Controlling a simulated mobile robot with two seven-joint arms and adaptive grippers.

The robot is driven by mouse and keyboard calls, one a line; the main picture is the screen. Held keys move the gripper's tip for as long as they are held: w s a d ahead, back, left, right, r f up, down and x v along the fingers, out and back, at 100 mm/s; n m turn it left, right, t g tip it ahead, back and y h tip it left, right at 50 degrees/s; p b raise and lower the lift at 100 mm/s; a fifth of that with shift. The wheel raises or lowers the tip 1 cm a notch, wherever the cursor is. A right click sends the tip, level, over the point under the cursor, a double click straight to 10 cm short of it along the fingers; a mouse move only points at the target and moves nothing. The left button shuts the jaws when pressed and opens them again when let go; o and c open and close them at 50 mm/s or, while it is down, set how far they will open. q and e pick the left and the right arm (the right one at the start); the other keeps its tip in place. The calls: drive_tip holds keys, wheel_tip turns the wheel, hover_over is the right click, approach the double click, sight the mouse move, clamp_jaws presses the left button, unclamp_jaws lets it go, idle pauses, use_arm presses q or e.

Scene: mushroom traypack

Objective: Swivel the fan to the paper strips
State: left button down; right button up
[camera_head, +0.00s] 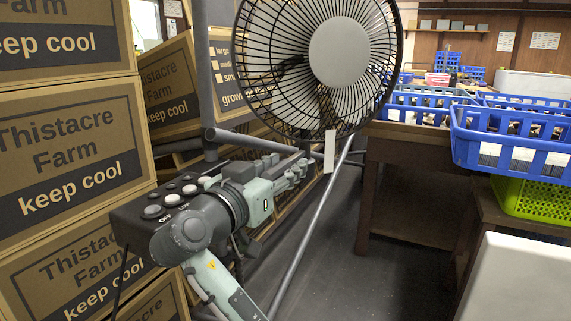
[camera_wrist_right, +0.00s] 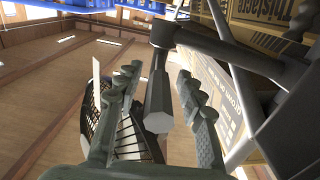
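The fan (camera_head: 352,52), with a round black wire cage and a grey hub, stands upright at the top centre of the head view. A narrow white paper strip (camera_head: 330,152) hangs at its lower edge. My right gripper (camera_head: 300,166) is just below and left of the cage. In the wrist view my right gripper (camera_wrist_right: 157,78) is open, its fingers on either side of a grey faceted handle-like part (camera_wrist_right: 158,104), with gaps visible. The fan cage (camera_wrist_right: 130,125) shows behind the left finger, with a white strip (camera_wrist_right: 96,82) near it. My left gripper is not in view.
A black control box (camera_head: 150,212) with several buttons is beside my right arm. Stacked Thistacre Farm cartons (camera_head: 65,145) fill the left. Grey metal poles (camera_head: 310,225) cross near the gripper. Blue crates (camera_head: 512,138) stand on tables at right. Open floor (camera_head: 390,262) lies between.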

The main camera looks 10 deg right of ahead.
drive_tip(key=v, duration=1)
drive_tip(key=shift+s+a, duration=0.25)
drive_tip(key=shift+s, duration=0.1)
